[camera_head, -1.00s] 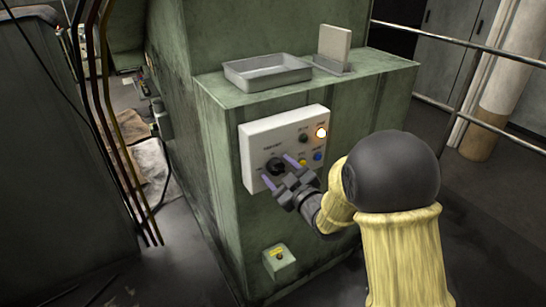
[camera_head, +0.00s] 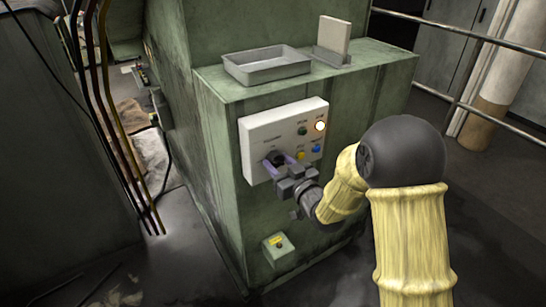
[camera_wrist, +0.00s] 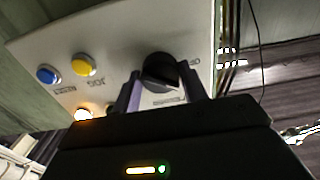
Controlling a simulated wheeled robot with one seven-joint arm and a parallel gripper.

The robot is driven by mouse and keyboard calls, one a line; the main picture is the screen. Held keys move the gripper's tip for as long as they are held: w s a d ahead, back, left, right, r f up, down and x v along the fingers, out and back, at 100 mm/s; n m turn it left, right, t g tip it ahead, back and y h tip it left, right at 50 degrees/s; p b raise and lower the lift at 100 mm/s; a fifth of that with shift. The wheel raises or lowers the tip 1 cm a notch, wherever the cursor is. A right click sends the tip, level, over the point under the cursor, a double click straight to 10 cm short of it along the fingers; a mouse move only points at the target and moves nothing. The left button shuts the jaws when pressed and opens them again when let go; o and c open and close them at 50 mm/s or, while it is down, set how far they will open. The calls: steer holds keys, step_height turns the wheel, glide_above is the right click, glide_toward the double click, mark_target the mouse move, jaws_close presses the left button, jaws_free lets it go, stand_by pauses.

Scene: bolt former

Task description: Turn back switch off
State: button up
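The back switch is a black rotary knob (camera_wrist: 160,72) on a pale control panel. In the head view the knob (camera_head: 275,158) is partly hidden by my gripper (camera_head: 282,162). In the wrist view my gripper (camera_wrist: 163,92) has one purple-grey finger on each side of the knob. A gap shows between the left finger and the knob; the right finger looks close to it, and I cannot tell whether it touches. The gripper looks open around the knob.
The panel (camera_head: 255,128) carries a lit lamp (camera_head: 320,126), a green button (camera_head: 302,131), a yellow button (camera_head: 300,156) and a blue button (camera_head: 316,148). A metal tray (camera_head: 266,68) sits on the green cabinet above. A railing (camera_head: 470,38) stands right.

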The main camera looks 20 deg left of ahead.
steer(key=shift+c, duration=1.2)
steer(key=shift+f+n+b, duration=0.1)
steer(key=shift+n+b, duration=0.7)
steer(key=shift+b, duration=0.1)
steer(key=shift+n+b, duration=0.8)
steer(key=shift+n, duration=0.4)
steer(key=shift+b, duration=0.3)
steer(key=n+b, duration=0.3)
steer(key=shift+n+b, duration=0.4)
steer(key=shift+b, duration=0.05)
